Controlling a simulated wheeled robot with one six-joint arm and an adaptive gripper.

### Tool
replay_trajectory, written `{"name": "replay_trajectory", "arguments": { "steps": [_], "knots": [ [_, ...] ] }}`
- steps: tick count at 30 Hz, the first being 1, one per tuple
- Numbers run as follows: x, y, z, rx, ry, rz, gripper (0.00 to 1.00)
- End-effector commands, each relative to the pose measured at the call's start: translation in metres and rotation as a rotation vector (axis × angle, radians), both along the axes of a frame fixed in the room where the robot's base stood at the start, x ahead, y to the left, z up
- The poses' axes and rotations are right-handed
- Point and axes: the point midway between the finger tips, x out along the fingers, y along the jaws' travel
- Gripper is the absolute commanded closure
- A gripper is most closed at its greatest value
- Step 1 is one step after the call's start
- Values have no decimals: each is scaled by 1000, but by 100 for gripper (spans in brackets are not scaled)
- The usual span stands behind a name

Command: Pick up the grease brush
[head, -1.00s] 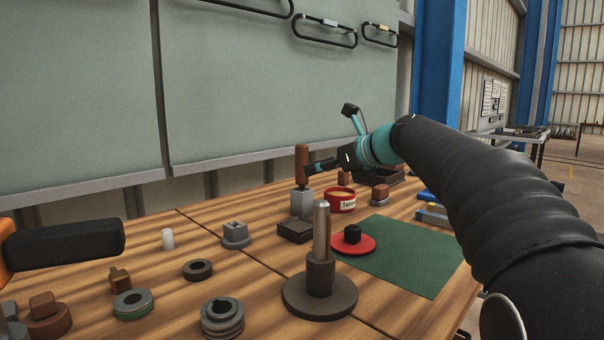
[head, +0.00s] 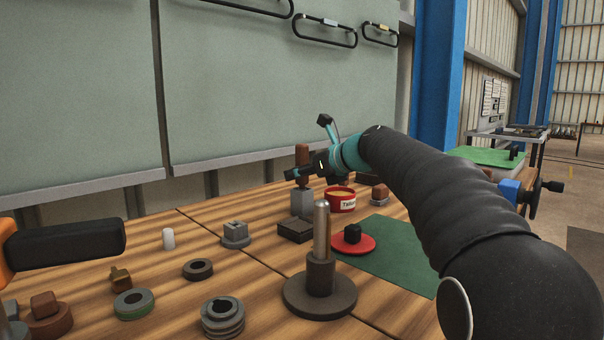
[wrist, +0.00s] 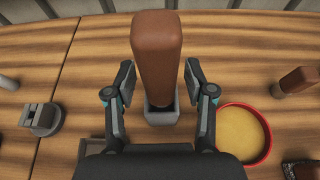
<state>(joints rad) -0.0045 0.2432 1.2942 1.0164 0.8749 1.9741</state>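The grease brush (wrist: 160,55) shows as a brown block-like handle standing upright in a grey square holder (wrist: 161,115); its lower end is hidden inside. In the head view the top of the brush (head: 302,153) rises above my gripper (head: 303,172), with the grey holder (head: 302,204) below. In the wrist view my gripper (wrist: 159,82) is open, with one finger on each side of the handle. Gaps show between the fingers and the handle. The gripper covers part of the handle in the head view.
A red tin (head: 341,205) of yellow grease stands close right of the holder; it also shows in the wrist view (wrist: 268,150). A dark block (head: 295,231) and a grey slotted part (head: 235,235) sit nearby. A tall metal post (head: 321,245) stands in front.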

Motion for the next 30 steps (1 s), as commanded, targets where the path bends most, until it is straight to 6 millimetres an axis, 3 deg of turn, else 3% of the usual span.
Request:
{"name": "replay_trajectory", "arguments": {
  "steps": [1, 5, 6, 17, 30],
  "knots": [
    [0, 0, 0, 0, 0, 0, 64],
    [0, 0, 0, 0, 0, 0, 97],
    [0, 0, 0, 0, 0, 0, 100],
    [0, 0, 7, -1, -1, 0, 100],
    [1, 0, 81, -1, -2, 1, 100]
  ]
}}
